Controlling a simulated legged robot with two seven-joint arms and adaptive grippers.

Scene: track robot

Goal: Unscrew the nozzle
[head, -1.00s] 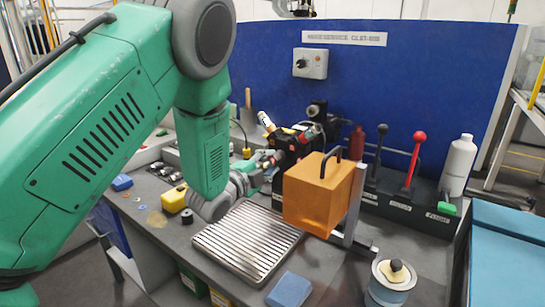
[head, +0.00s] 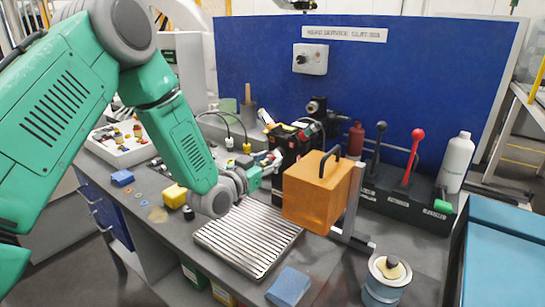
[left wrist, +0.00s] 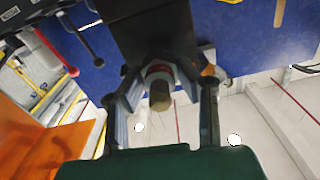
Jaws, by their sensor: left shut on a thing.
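My left gripper (head: 266,166) reaches the left side of a black block-shaped device (head: 291,147) at the back of the bench. In the left wrist view its two fingers (left wrist: 160,98) stand on either side of the nozzle (left wrist: 159,92), a short round piece with a tan tip and a reddish ring. The fingers are shut on the nozzle, which points towards the wrist camera. In the head view the gripper and the device's other coloured fittings make the nozzle hard to pick out. My right gripper is not seen.
An orange box (head: 318,192) with a black handle stands right of the device. A ribbed metal tray (head: 248,238) lies in front. A blue block (head: 289,287), a round can (head: 387,279), levers (head: 412,158) and a white bottle (head: 456,163) stand around. A blue panel closes the back.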

